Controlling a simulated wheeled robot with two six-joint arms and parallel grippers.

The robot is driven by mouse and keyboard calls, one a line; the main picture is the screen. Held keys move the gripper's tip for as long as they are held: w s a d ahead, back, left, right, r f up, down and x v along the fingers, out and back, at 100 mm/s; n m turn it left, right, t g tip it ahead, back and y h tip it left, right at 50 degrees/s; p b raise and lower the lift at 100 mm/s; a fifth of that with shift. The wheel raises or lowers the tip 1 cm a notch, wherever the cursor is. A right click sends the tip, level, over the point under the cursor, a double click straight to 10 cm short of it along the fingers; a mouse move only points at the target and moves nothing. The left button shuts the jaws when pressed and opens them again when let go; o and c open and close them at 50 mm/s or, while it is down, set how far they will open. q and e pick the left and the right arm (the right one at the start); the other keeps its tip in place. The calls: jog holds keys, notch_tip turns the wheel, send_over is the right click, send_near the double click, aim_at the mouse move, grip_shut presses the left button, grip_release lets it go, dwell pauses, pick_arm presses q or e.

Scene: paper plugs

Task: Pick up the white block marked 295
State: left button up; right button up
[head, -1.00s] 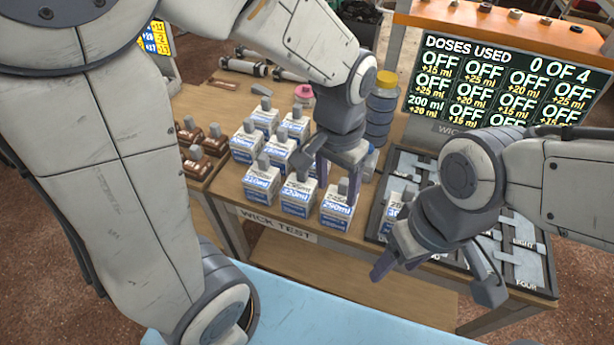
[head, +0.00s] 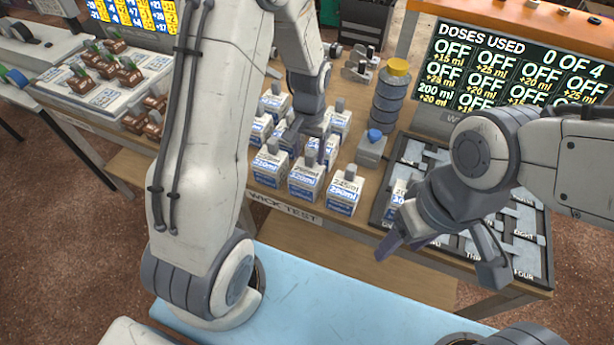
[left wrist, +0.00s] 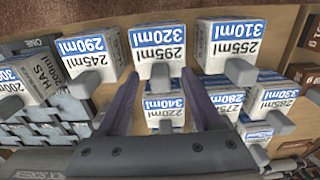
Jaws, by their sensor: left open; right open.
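The white block marked 295 (left wrist: 157,42) has a blue 320 label and a grey stub on top. In the left wrist view it stands at the top middle, upside down in the picture. In the head view it is the middle block (head: 304,183) of the near row. My left gripper (head: 307,142) is open and empty, low over the blocks. In the left wrist view its fingertips (left wrist: 160,75) lie either side of the 295 block's stub; I cannot tell whether they touch. My right gripper (head: 438,262) is open and empty near the black tray, at the right.
The 245 block (head: 343,195) and the 255 block (left wrist: 230,42) flank it closely. Several similar blocks stand behind. A stacked bottle (head: 389,100), a grey box with a blue knob (head: 371,148) and the black tray (head: 545,262) lie to the right.

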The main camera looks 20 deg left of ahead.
aim_at(307, 176)
pick_arm(q)
jog(key=shift+w+f, duration=0.1)
jog(key=shift+f, duration=1.3)
grip_shut()
